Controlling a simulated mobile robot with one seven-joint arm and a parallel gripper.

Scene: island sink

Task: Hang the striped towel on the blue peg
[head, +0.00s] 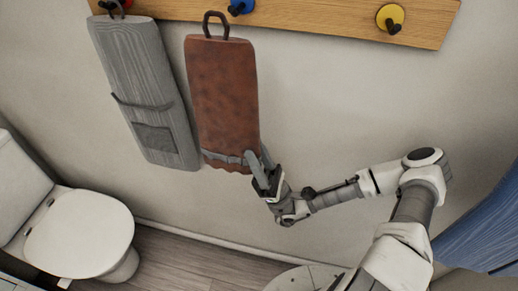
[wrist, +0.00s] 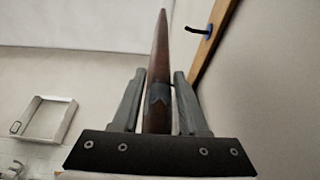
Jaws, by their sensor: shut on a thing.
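The striped towel (head: 222,90) is a stiff-looking rust-brown piece with a grey band near its lower edge and a dark loop at the top. My gripper (head: 255,163) is shut on its lower right part, by the band. In the wrist view the towel (wrist: 161,60) stands edge-on between the two fingers of my gripper (wrist: 160,82). The towel is upright. Its loop shows left of the blue peg (head: 240,7) and apart from it in the head view. The blue peg (wrist: 208,31) also shows in the wrist view, right of the towel, with its dark hook bare.
A wooden rail (head: 310,14) on the wall carries the pegs. A grey apron with a pocket (head: 145,85) hangs at a red peg (head: 127,4), close left of the towel. A yellow peg (head: 390,18) is empty. A toilet (head: 80,232) stands lower left.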

